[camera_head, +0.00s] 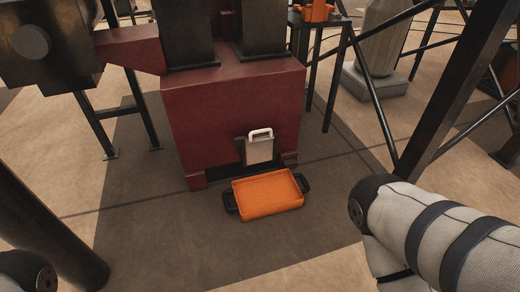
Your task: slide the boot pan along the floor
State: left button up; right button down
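The boot pan (268,196) is a shallow orange tray with a black handle at its left and right ends. It lies flat on the floor, slightly turned, close in front of the red machine base (235,115). A pale plate with a white handle (260,147) stands upright at the front of that base, just behind the pan. Neither gripper shows. Only parts of my arms come in at the lower right and the lower left corner, apart from the pan.
Floor in front of and left of the pan is clear. A dark post (45,225) rises at the lower left. Slanted dark struts (455,90) stand at right. Behind are a grey cylinder on a block (382,45) and a stand holding an orange object (315,11).

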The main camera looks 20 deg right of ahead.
aim_at(257, 197)
jog(key=i+l+u, duration=0.25)
jog(key=i+l, duration=0.25)
jog(key=i, duration=0.15)
jog(key=i+l+u, duration=0.25)
jog(key=i+l, duration=0.35)
